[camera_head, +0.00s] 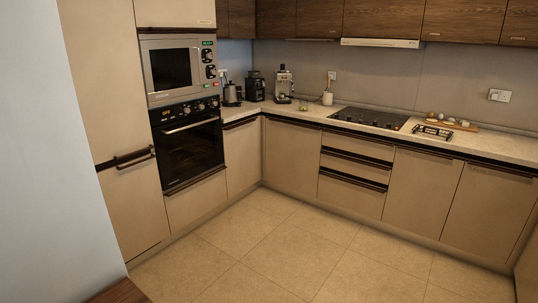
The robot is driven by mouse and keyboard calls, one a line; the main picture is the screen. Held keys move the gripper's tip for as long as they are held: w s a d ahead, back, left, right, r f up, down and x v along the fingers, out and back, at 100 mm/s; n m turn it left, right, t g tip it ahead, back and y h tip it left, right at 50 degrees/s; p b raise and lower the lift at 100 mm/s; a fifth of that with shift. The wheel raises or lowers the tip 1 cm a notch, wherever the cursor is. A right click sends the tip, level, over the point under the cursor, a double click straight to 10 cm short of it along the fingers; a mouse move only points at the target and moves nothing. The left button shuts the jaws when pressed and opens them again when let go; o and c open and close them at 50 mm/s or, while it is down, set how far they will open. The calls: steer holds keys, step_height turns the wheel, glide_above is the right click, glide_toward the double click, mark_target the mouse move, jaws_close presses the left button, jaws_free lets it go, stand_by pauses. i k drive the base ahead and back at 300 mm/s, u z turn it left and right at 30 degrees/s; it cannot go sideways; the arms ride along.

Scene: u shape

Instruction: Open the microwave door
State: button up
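The microwave (179,68) is built into the tall cabinet at the left, above a black oven. It has a light metal front, a dark window and a control panel with green displays and two dark knobs on the right. Its door (171,69) looks shut. My gripper is not in view, and no part of my arm shows.
The black oven (188,149) sits below with a horizontal handle. A tall cabinet (125,120) stands left of both. A pale wall (75,160) fills the near left, with a wooden edge (120,292) at the bottom. The tiled floor (270,250) is clear.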

mark_target(171, 68)
steer(key=u, duration=0.05)
steer(key=i, duration=0.95)
steer(key=u, duration=0.4)
steer(key=i, duration=1.05)
steer(key=u, duration=0.65)
steer(key=i, duration=0.85)
steer(key=u, duration=0.7)
steer(key=i, duration=0.9)
steer(key=u, duration=0.25)
